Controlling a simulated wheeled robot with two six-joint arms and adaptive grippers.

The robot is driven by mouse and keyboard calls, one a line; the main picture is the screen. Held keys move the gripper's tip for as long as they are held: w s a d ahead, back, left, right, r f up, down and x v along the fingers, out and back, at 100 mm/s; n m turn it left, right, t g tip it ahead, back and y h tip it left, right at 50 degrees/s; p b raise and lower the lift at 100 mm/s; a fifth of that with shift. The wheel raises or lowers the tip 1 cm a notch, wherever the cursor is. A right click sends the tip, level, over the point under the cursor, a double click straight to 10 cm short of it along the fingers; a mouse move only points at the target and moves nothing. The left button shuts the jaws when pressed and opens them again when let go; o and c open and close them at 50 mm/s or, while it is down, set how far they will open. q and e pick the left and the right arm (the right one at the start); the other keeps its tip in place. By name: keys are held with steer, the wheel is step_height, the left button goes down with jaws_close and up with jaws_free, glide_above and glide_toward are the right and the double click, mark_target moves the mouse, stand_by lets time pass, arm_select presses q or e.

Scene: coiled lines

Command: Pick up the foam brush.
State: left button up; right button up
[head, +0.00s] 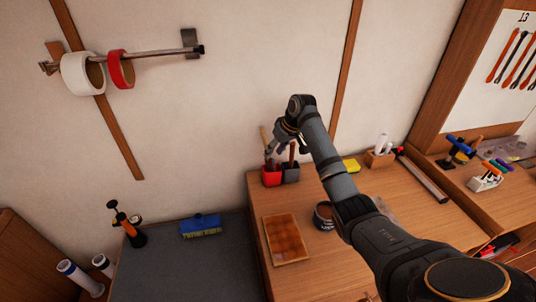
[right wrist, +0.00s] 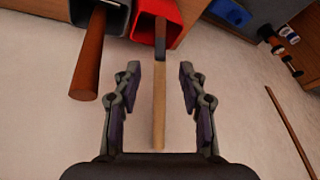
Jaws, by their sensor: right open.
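The foam brush (right wrist: 159,95) has a light wooden handle with a dark section near the cup; I take this for the brush, as its head is hidden. It stands in a red cup (head: 271,179), which also shows at the top of the right wrist view (right wrist: 157,18). In the head view the light handle (head: 263,134) shows beside my gripper. My right gripper (head: 274,151) is open. In the right wrist view its two fingers (right wrist: 158,82) are on either side of the handle, with gaps on both sides. My left gripper is not in view.
A grey cup (head: 290,175) with a thick brown handle (right wrist: 88,55) stands right beside the red cup. The wall is close behind. A brown tray (head: 287,240) and a dark round tin (head: 323,216) are on the wooden bench. A blue brush (head: 201,225) lies left on the grey surface.

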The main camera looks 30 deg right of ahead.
mark_target(271, 158)
steer(key=shift+w+f, duration=0.2)
steer(key=shift+f, duration=0.25)
steer(key=x, duration=0.1)
steer(key=p+x, duration=0.1)
steer(key=x, duration=0.1)
steer(key=shift+s+a+f+p, duration=0.1)
steer(key=shift+a+f+p, duration=0.05)
steer(key=shift+f+p, duration=0.2)
steer(key=shift+w+f, duration=0.2)
steer(key=shift+f, duration=0.25)
jaws_close()
